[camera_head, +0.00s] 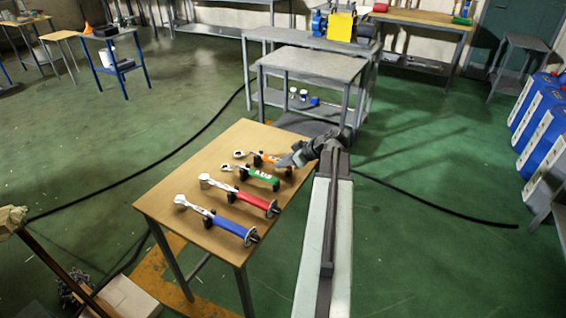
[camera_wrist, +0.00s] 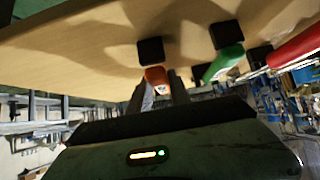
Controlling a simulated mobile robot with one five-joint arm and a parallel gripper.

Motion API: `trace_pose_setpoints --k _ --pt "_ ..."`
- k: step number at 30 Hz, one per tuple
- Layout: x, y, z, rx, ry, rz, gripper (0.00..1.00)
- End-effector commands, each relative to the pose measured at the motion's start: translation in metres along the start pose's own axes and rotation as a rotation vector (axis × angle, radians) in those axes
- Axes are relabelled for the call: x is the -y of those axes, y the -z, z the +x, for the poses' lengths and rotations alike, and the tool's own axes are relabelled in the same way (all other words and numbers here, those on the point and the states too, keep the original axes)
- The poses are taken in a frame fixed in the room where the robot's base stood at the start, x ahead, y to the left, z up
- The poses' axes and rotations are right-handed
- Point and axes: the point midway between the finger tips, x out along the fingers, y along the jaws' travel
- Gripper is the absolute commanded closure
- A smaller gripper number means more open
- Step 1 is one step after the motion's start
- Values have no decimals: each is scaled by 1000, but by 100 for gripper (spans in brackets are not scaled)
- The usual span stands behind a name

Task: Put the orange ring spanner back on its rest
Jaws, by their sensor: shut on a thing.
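The orange ring spanner (camera_head: 269,158) is at the far end of the wooden table, its silver ring end pointing left. My gripper (camera_head: 285,161) reaches in from the right and is shut on its orange handle. In the wrist view the orange handle end (camera_wrist: 156,76) shows between the two fingers of my gripper (camera_wrist: 160,90). A black rest block (camera_wrist: 150,50) shows right beside the handle. In the head view a black rest block (camera_head: 257,161) is at the spanner. I cannot tell whether the spanner touches its rest; my gripper hides part of the handle.
Green (camera_head: 260,175), red (camera_head: 256,201) and blue (camera_head: 234,227) spanners lie nearer on black rests, the green one close to my gripper. The wooden table (camera_head: 165,200) has bare room at left. A grey bench (camera_head: 315,63) stands behind.

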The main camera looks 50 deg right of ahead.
Motion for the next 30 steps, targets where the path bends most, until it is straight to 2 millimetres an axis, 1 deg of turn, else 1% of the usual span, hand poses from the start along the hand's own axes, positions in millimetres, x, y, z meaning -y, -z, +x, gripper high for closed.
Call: trace_pose_setpoints --k 4,12,13,14,15,25,28,30 --pt "0 -4 4 -1 0 0 100" --pt "0 -4 4 1 0 0 100" --pt "0 -5 4 1 0 0 71" --pt "0 -5 4 2 0 0 63" --pt "0 -5 4 2 0 0 52" --pt "0 -4 3 1 0 0 51" --pt "0 -3 -4 1 -1 1 51" --pt "0 -1 -14 1 -1 1 51"
